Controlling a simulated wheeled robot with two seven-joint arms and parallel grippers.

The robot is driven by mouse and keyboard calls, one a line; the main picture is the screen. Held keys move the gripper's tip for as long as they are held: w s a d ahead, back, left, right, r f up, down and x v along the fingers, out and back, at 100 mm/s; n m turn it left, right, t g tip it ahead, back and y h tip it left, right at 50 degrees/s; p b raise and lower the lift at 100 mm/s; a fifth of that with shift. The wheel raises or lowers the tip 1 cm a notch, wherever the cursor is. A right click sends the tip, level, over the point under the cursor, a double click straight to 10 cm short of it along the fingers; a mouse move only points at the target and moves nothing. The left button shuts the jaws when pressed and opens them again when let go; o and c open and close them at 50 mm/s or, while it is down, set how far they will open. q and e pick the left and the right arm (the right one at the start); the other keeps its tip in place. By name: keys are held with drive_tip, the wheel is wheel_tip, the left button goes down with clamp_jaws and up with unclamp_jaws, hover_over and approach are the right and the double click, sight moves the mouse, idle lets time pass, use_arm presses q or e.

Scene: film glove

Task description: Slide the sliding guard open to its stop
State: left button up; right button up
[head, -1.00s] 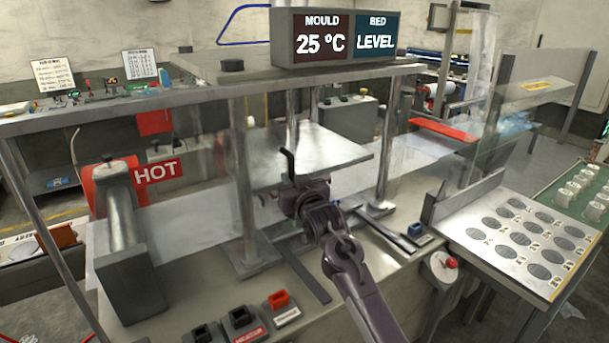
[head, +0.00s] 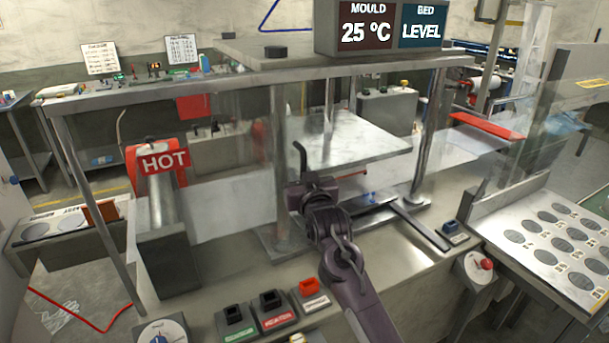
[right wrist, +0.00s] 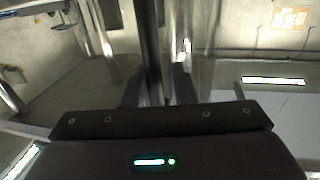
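The sliding guard (head: 232,125) is a clear panel at the front of the press. It is hard to make out, and its exact edges cannot be told. A dark, bent handle (head: 301,158) rises from my right gripper (head: 305,185), which appears shut on it in front of the press, just right of the front left post (head: 281,150). In the right wrist view, my dark gripper body fills the bottom, and a blurred upright bar (right wrist: 152,50) stands ahead of it. The fingertips are not clear there. My left gripper is not in view.
The HOT roller unit (head: 160,170) stands left of the press. Buttons (head: 270,310) line the front bench edge. A display box (head: 380,28) sits on top. At right are a tray with dark discs (head: 545,235) and a red-knobbed control (head: 485,264).

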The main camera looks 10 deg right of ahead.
drive_tip(key=shift+o, duration=0.5)
drive_tip(key=s+d+b, duration=0.1)
drive_tip(key=s+b, duration=0.1)
drive_tip(key=s, duration=0.5)
drive_tip(key=shift+s+b, duration=0.35)
drive_tip(key=shift+s, duration=0.05)
